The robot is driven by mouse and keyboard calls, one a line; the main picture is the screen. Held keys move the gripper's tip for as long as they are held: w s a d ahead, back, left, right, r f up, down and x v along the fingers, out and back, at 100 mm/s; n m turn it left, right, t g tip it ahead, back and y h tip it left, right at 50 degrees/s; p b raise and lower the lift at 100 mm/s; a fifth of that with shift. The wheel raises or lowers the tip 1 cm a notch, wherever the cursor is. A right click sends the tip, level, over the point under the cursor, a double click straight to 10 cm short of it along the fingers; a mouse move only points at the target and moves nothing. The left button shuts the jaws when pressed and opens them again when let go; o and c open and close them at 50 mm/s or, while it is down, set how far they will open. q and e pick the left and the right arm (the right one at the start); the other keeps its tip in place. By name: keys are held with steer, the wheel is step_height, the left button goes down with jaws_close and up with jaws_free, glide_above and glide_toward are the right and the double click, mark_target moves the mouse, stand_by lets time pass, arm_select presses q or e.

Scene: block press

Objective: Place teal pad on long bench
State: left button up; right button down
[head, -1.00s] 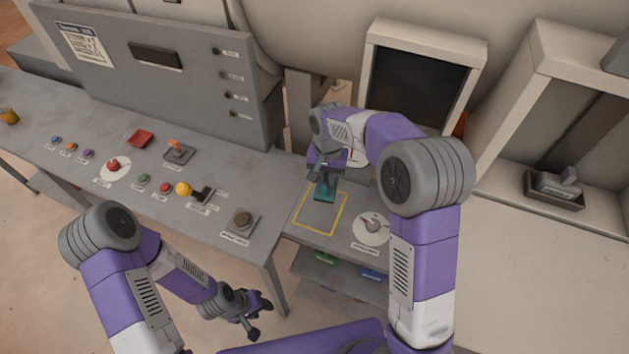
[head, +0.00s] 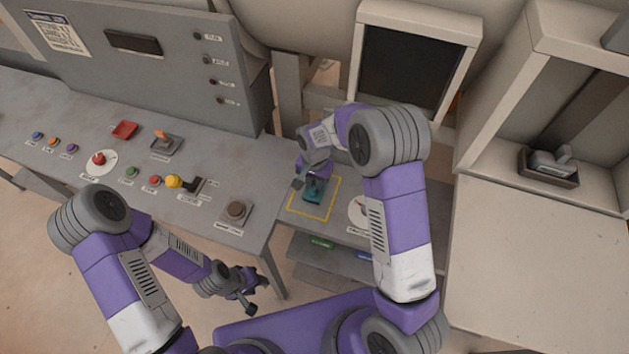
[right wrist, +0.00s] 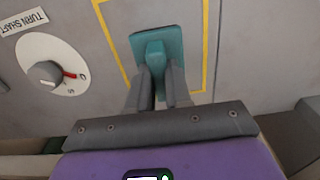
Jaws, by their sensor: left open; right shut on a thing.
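The teal pad (head: 313,194) is at the yellow-outlined square on the small grey side table (head: 268,215). My right gripper (head: 311,178) is shut on the pad's raised grip; the right wrist view shows both fingers (right wrist: 158,88) on either side of the teal pad (right wrist: 157,44). Whether the pad touches the surface or hangs just above it, I cannot tell. The long bench (head: 60,115) with buttons runs to the left. My left gripper (head: 250,292) is open and empty, low in front of the bench's right end.
The bench carries several buttons, a yellow-knobbed lever (head: 174,181), a red pad (head: 124,130) and a square-based button (head: 235,211). A grey panel (head: 160,70) stands behind. A round dial (right wrist: 45,72) is beside the yellow outline. A shelf with a green item (head: 318,242) lies below.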

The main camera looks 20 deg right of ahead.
steer(key=c, duration=1.1)
jaws_free()
steer(key=shift+f, duration=0.1)
steer(key=shift+o, duration=0.2)
step_height(320, 180, up, 12)
steer(key=p, duration=0.1)
steer(key=shift+r, duration=0.2)
